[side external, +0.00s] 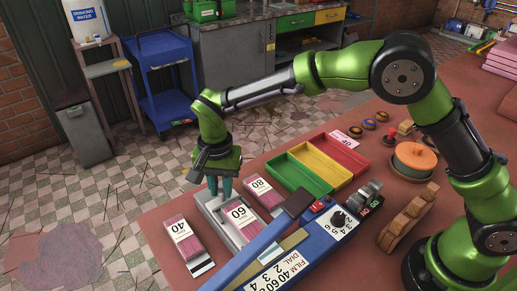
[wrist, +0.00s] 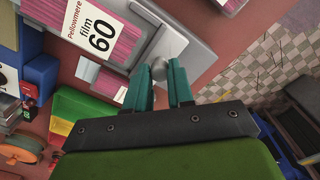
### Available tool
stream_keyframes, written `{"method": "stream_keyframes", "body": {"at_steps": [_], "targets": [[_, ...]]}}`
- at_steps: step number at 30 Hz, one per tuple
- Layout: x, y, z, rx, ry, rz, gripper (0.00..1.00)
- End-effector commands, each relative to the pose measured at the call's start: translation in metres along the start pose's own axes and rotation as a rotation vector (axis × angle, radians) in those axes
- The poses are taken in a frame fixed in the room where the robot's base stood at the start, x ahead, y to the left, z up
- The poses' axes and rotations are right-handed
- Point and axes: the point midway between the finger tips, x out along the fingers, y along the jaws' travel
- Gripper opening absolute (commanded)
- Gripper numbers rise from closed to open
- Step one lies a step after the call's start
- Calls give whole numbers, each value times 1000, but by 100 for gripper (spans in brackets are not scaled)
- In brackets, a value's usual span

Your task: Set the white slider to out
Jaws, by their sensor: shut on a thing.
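My gripper (side external: 220,187) points down at the left end of a pale grey-white sliding tray (side external: 206,204). This looks like the white slider, though no label on it is readable. The pink pack marked 60 (side external: 240,217) lies along it. In the wrist view, the teal fingers of my gripper (wrist: 168,86) are closed around a round grey knob (wrist: 160,68) at the edge of the pale slider (wrist: 170,25). The fingers partly cover the knob. In the side view, the knob is hidden behind the fingers.
Pink packs marked 40 (side external: 182,236) and 80 (side external: 262,191) lie on either side. A blue unit with a dial (side external: 338,218) and a dark-ended bar stand close in front. Green, yellow and red trays (side external: 318,165) are behind. The table's left edge is near.

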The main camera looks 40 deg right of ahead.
Motion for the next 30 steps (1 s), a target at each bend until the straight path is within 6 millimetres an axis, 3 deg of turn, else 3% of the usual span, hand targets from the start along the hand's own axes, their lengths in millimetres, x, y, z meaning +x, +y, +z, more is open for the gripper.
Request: {"method": "stream_keyframes", "body": {"at_steps": [9, 21, 22, 24, 30], "targets": [[-1, -31, -31, 2, 1, -5, 0], [-2, -37, -37, -1, 6, -11, 0], [-2, -37, -37, -1, 6, -11, 24], [-2, -37, -37, -1, 6, -11, 33], [-2, -36, -36, 0, 3, -7, 33]]}}
